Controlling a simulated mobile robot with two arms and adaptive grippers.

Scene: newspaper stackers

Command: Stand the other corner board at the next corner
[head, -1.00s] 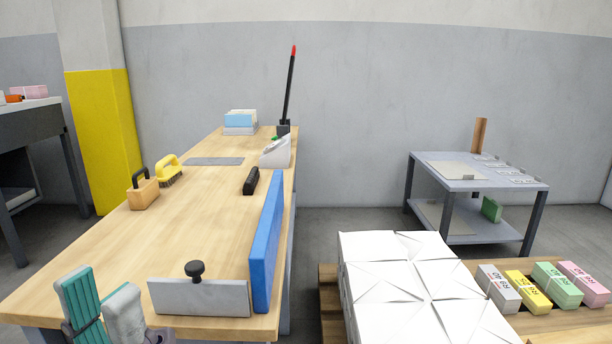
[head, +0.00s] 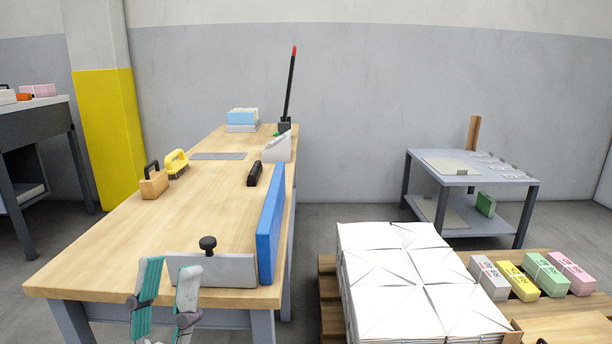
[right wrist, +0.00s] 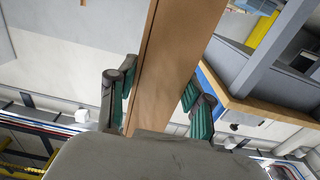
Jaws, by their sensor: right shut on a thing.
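A long brown corner board (right wrist: 180,55) runs between the two green-padded fingers of my right gripper (right wrist: 160,90) in the right wrist view. The gripper is shut on it. In the head view a brown edge (head: 514,333) shows at the near right corner of the white paper stack (head: 440,300); it is cut off by the frame, and I cannot tell whether it is the held board. Another upright brown board (head: 474,132) stands at the small grey table. My left gripper (head: 168,288) is open and empty by the workbench's near edge.
The stack stands on a wooden pallet (head: 328,290). Several strapped bundles (head: 535,275) lie right of it. The workbench (head: 130,250) carries a blue board (head: 270,225), a grey plate with a knob (head: 215,270) and brushes. The grey table (head: 480,175) stands behind on open floor.

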